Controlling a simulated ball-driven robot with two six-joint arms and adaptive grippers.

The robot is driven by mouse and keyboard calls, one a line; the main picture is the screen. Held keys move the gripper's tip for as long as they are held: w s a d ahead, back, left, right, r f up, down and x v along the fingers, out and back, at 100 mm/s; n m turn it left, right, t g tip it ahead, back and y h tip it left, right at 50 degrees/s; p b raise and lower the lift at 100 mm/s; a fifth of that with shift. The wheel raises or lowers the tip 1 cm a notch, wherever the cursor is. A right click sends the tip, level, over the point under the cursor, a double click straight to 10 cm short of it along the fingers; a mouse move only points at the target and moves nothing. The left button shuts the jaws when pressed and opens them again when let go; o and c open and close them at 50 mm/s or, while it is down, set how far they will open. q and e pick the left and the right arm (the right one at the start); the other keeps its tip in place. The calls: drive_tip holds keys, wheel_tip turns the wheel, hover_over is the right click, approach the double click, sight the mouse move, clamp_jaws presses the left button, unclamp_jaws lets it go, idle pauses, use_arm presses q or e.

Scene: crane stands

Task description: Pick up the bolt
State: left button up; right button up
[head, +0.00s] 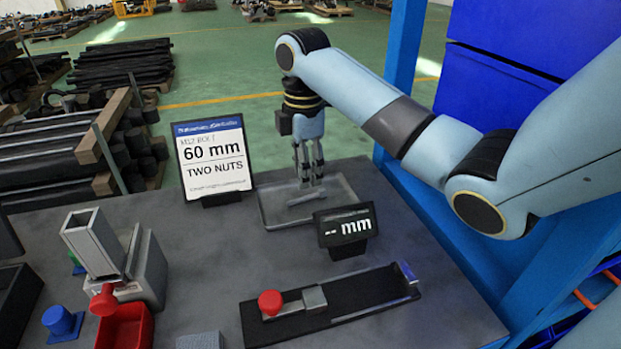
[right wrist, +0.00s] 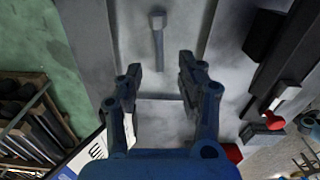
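A grey bolt (head: 306,198) lies in a shallow grey tray (head: 268,218) at the back of the table. In the right wrist view the bolt (right wrist: 158,40) has its head toward the top of the picture, and its shank points down toward the gap between my fingers. My right gripper (head: 310,180) points down over the tray, close to the bolt. Whether a fingertip touches the tray cannot be told. My left gripper is not in view.
A sign (head: 213,158) reading "60 mm, TWO NUTS" stands left of the tray. A small display (head: 346,228) stands in front of it. A black slide fixture with a red knob (head: 270,302) lies nearer. A red bin (head: 126,328) is at front left.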

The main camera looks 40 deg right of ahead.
sight(305, 197)
wheel_tip(305, 197, down, 6)
drive_tip(key=shift+r, duration=0.15)
clamp_jaws()
idle(0.3)
